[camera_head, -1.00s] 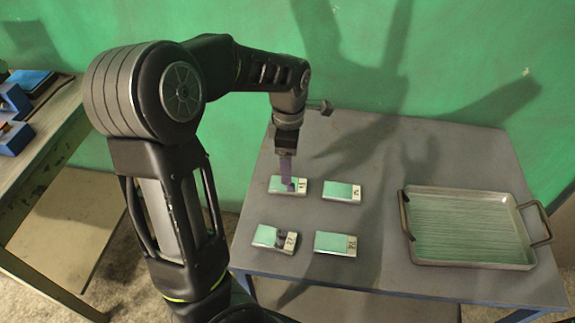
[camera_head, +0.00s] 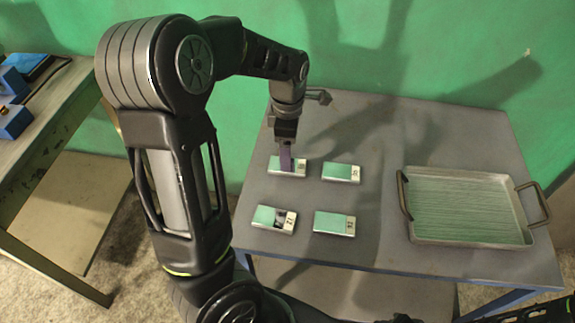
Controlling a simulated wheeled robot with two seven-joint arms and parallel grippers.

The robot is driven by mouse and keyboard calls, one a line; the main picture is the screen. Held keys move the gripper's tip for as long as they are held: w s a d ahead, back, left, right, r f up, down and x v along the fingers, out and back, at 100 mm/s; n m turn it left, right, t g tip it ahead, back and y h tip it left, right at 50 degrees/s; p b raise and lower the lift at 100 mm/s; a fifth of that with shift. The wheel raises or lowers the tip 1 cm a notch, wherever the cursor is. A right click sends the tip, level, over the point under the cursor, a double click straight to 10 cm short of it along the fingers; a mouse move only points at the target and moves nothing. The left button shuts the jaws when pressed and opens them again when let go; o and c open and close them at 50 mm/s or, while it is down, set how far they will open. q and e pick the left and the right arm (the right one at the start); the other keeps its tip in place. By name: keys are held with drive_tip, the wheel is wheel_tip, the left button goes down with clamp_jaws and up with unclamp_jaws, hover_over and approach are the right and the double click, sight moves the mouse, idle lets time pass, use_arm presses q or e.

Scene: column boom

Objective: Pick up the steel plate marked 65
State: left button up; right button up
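Several steel plates with green-tinted tops and small white number labels lie on the grey table (camera_head: 400,130). They are the back-left plate (camera_head: 276,163), back-right plate (camera_head: 341,172), front-left plate (camera_head: 264,215) and front-right plate (camera_head: 334,223). The label digits are too small to read surely, so I cannot tell which is marked 65. My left gripper (camera_head: 286,165) points down at the back-left plate, its purplish fingers over or touching its top. I cannot tell whether it is open or shut. My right gripper is not clearly in view; a dark arm part shows at the bottom right.
A metal tray (camera_head: 470,241) with two side handles stands empty on the right of the table. A second table (camera_head: 60,125) at the left holds blue items. A green wall (camera_head: 450,40) rises close behind the table.

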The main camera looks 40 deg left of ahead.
sight(298, 166)
use_arm(q)
wheel_tip(298, 166, down, 5)
drive_tip(key=shift+f, duration=0.1)
idle(0.7)
clamp_jaws()
idle(0.7)
